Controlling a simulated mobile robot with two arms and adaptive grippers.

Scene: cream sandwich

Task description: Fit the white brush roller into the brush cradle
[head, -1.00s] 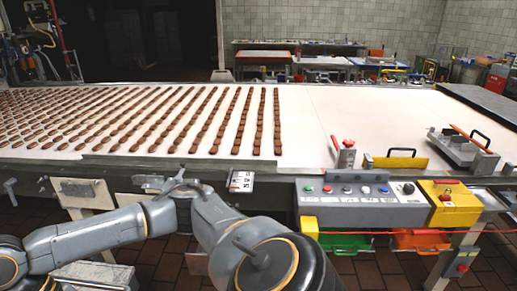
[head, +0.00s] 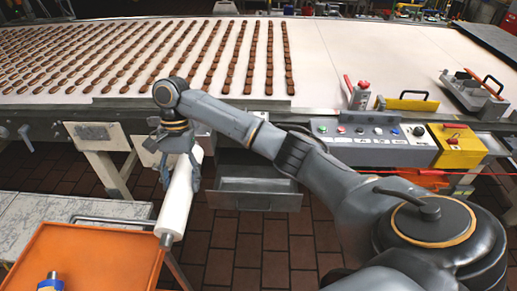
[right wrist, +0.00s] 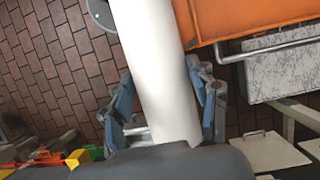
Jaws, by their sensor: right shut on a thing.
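The white brush roller (head: 177,205) is a long white cylinder with a grey end, held tilted in the air at the lower left of the head view. My right gripper (head: 178,170) is shut on it near its upper part. In the right wrist view the roller (right wrist: 158,70) runs between the blue-grey fingers of my right gripper (right wrist: 165,105). An open grey metal box (head: 255,192) sits below the conveyor edge, right of the roller; I cannot tell whether it is the brush cradle. My left gripper is out of view.
An orange tray (head: 90,255) lies below and left of the roller's lower end. The conveyor (head: 340,70) carries rows of brown bars. A control panel (head: 370,130) and yellow box (head: 455,146) are at right. Tiled floor (head: 235,245) is open below the grey box.

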